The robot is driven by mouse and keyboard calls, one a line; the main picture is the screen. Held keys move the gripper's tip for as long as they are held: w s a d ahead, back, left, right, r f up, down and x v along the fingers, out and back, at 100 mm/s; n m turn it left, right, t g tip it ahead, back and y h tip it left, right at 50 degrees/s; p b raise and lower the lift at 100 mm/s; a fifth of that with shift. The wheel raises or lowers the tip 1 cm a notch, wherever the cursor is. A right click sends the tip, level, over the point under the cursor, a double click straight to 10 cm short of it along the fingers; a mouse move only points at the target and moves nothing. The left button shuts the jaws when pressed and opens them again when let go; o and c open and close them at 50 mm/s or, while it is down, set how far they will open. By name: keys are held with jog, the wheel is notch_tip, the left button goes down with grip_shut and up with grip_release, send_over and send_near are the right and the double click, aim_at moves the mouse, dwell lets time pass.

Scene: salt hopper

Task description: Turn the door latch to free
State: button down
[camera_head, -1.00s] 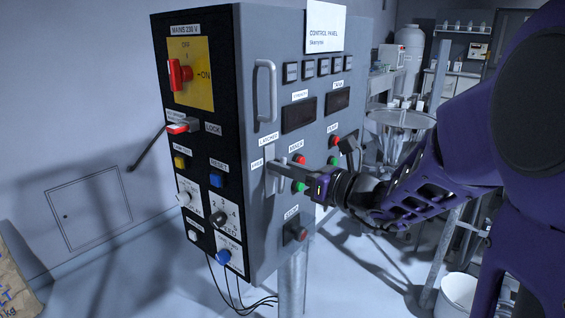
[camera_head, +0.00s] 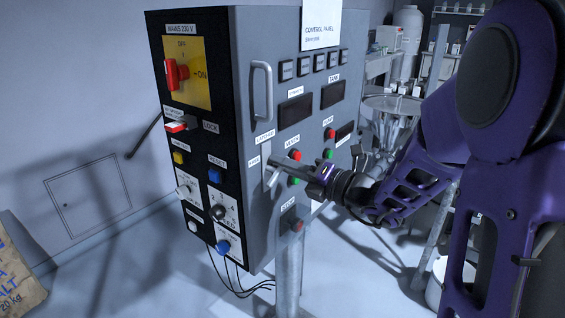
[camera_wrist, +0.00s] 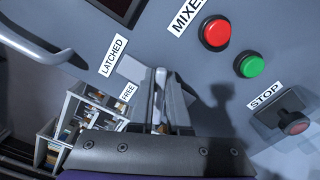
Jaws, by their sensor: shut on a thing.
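The door latch is a pale grey lever (camera_wrist: 161,80) on a light plate (camera_head: 266,160) at the front edge of the grey control panel door. My gripper (camera_head: 284,166) is at the latch, its fingers shut on the lever. In the wrist view the lever stands between the two dark fingers of my gripper (camera_wrist: 160,100). The LATCHED label (camera_wrist: 114,57) is at the plate's upper left, and the FREE label (camera_wrist: 128,92) is lower, close to the fingers. My fingers partly hide the lever, so its exact angle is hard to tell.
A door handle (camera_head: 262,92) is above the latch. The red mixer button (camera_head: 295,156) and green button (camera_head: 294,181) are close beside my gripper, with a STOP button (camera_head: 297,226) below. A salt sack (camera_head: 18,275) stands at the lower left.

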jog(key=m, duration=0.3)
jog(key=f+m, duration=0.1)
jog(key=m, duration=0.1)
jog(key=shift+w+m, duration=0.1)
jog(key=shift+m, duration=0.3)
dwell(0.4)
jog(key=c, duration=0.9)
grip_release()
jog(key=shift+d, duration=0.1)
jog(key=v, duration=1.7)
jog(key=shift+d, duration=0.1)
